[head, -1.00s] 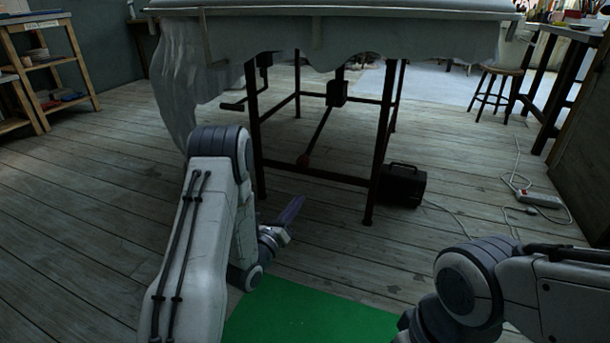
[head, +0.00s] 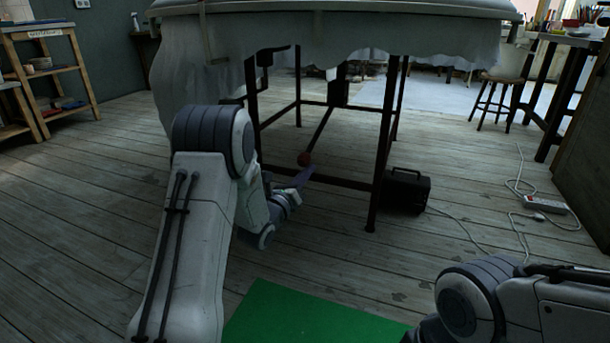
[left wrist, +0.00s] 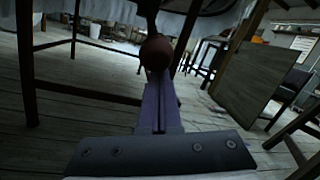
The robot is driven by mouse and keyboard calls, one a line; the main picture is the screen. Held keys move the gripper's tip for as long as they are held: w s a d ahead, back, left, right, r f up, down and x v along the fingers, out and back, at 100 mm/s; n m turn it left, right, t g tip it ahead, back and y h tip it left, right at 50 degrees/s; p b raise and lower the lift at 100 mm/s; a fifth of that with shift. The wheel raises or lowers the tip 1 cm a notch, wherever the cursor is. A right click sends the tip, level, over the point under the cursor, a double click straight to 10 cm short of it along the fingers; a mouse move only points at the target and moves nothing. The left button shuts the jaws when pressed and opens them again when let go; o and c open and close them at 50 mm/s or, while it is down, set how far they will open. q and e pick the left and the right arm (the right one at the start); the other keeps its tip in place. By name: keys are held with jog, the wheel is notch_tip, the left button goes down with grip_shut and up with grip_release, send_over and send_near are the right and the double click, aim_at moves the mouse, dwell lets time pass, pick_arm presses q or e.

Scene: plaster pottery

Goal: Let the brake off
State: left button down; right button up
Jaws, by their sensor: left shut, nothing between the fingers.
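A dark lever with a red ball knob (head: 304,159) slopes down beneath the cloth-draped table, its knob low near the front crossbar. In the left wrist view the knob (left wrist: 156,52) sits right at the far end of my closed purple fingers, and the lever rises behind it. My left gripper (head: 304,175) is shut and empty, its tips close below the knob. I cannot tell whether they touch it. My right gripper is out of view; only part of my right arm shows at the lower right.
The table's dark metal frame (head: 372,190) has legs and a low crossbar around the lever. A black box (head: 406,190) stands by the right front leg, with a cable to a power strip (head: 545,204). A green mat (head: 310,318) lies in front on the plank floor.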

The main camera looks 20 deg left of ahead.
pick_arm(q)
notch_tip(320, 180, up, 12)
jog(key=s+g+y+p, duration=0.1)
jog(key=s+g+p, duration=0.1)
jog(key=p, duration=1.1)
jog(key=shift+f+n+g, duration=0.2)
jog(key=shift+n+g, duration=0.1)
jog(key=shift+g, duration=0.4)
jog(key=shift+a, duration=0.2)
jog(key=shift+w, duration=0.1)
notch_tip(320, 180, down, 5)
jog(key=d+b, duration=0.2)
jog(key=b, duration=0.3)
jog(key=p+v, duration=0.3)
jog(key=v, duration=0.6)
jog(key=shift+s, duration=0.45)
